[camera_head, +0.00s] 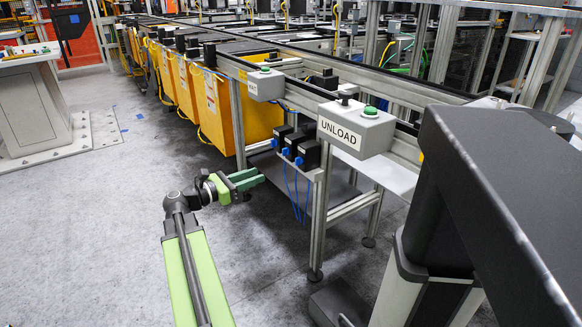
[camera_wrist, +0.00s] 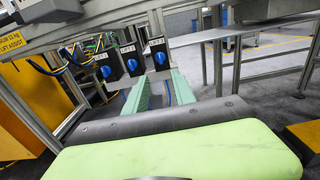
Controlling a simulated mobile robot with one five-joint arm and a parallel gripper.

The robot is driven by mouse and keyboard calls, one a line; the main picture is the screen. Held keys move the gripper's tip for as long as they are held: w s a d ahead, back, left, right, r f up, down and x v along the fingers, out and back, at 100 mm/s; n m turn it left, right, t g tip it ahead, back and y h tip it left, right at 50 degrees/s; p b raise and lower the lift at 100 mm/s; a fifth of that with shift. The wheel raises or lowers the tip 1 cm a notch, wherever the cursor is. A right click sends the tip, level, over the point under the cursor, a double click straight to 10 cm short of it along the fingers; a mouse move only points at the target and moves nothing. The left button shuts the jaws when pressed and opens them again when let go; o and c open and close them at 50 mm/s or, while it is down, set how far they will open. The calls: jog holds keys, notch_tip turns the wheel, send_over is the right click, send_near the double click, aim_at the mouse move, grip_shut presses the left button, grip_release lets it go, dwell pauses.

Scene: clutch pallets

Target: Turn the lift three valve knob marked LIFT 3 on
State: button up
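Three dark valve blocks with blue knobs hang in a row under the conveyor frame. In the wrist view the knobs are left (camera_wrist: 105,71), middle (camera_wrist: 131,65) and right (camera_wrist: 159,57). Each has a small white label above; the right one seems to read LIFT 3, but the print is too small to be sure. In the head view that knob is the nearest one (camera_head: 298,161). Knob angles are hard to tell. My gripper (camera_head: 262,180) has green fingers, apart and empty, short of the valves and lower than them. In the wrist view my gripper (camera_wrist: 163,84) points just below the right knob.
Blue hoses (camera_head: 296,195) hang below the valves. A grey UNLOAD button box (camera_head: 356,128) and a WAIT box (camera_head: 266,84) sit above on the frame. A metal leg (camera_head: 319,215) stands right of the valves. Yellow panels (camera_head: 225,110) line the left.

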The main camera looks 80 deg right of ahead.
aim_at(296, 162)
jog(key=x, duration=1.4)
jog(key=shift+s+d, duration=0.2)
jog(key=shift+d, duration=0.05)
grip_shut()
